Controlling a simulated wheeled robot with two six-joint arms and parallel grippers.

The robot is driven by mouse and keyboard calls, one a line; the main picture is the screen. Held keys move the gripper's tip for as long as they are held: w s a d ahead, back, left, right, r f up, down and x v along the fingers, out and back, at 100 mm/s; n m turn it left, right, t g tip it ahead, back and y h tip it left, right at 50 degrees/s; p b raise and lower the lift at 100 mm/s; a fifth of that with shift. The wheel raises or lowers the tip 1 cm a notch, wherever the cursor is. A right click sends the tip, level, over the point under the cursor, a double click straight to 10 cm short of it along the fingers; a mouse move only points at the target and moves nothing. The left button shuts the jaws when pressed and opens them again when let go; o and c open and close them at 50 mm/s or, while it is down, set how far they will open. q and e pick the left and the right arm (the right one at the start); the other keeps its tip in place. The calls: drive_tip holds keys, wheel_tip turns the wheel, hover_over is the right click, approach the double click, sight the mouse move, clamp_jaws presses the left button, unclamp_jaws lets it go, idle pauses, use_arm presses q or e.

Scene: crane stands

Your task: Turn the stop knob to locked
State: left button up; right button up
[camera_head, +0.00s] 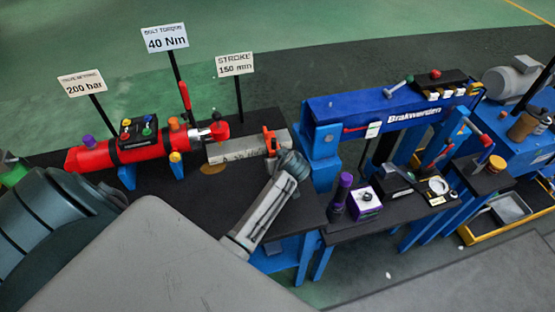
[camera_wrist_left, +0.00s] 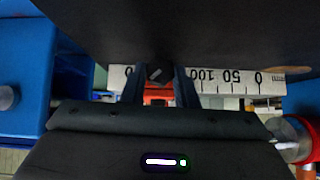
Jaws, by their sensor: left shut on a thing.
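The orange stop (camera_head: 270,141) sits on the pale scale bar (camera_head: 232,150) of the left bench, near the bar's right end. My left gripper (camera_head: 283,158) reaches it from the front right and hides part of it. In the left wrist view the scale bar (camera_wrist_left: 223,80) shows the marks 0, 50 and 100. The dark stop knob (camera_wrist_left: 155,73) with a light mark across its face is between the fingertips of my left gripper (camera_wrist_left: 158,80), which is shut on it. The orange stop (camera_wrist_left: 157,94) shows behind it. My right gripper is not in view.
The red cylinder (camera_head: 115,148) lies left of the scale bar. Signs on posts stand behind, one reading STROKE 150 mm (camera_head: 235,64). A blue press frame (camera_head: 385,103) stands close to the right of my gripper. A purple-topped bottle (camera_head: 340,195) stands on the right bench.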

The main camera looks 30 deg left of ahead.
use_arm(q)
drive_tip(key=shift+w+d+m+g+y, duration=0.2)
drive_tip(key=shift+m+g+y, duration=0.2)
drive_tip(key=shift+g+y, duration=0.15)
drive_tip(key=shift+w+m+g+y, duration=0.1)
drive_tip(key=shift+m+g+y, duration=0.35)
drive_tip(key=shift+g, duration=0.1)
drive_tip(key=shift+w+d+f+m+g+y+b, duration=0.1)
drive_tip(key=shift+m+g+y+b, duration=0.35)
drive_tip(key=shift+y, duration=0.1)
drive_tip(key=shift+w+f+m+g+y+b, duration=0.1)
drive_tip(key=shift+m+g+y+b, duration=0.2)
drive_tip(key=shift+m+g+y, duration=0.2)
drive_tip(key=shift+y, duration=0.35)
drive_tip(key=o, duration=1)
drive_tip(key=shift+s+r, duration=0.1)
drive_tip(key=shift+s, duration=0.1)
drive_tip(key=shift+d, duration=0.1)
